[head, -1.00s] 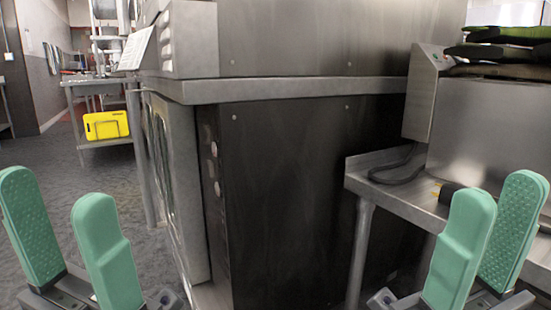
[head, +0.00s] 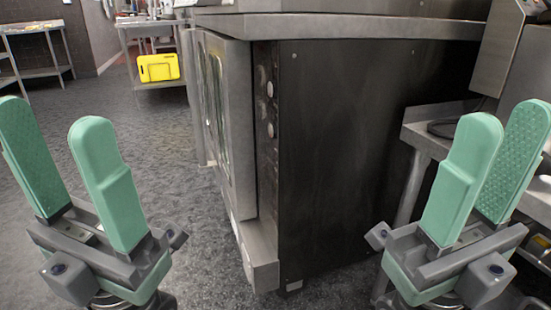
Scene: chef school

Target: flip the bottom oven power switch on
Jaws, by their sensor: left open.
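The bottom oven (head: 360,170) stands in the middle of the head view, its dark side panel facing me. Its glass-windowed door (head: 237,130) is on the left face. A narrow control strip (head: 266,165) runs down beside the door, seen at a steep angle, with small round knobs (head: 270,88). I cannot make out which part is the power switch. My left gripper (head: 52,118) is open and empty, left of the oven and apart from it. My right gripper (head: 502,115) is open and empty, in front of the oven's right side.
A steel counter (head: 425,135) with an appliance stands at the right. A steel ledge (head: 262,262) juts out at the oven's lower front corner. The grey floor left of the oven is clear.

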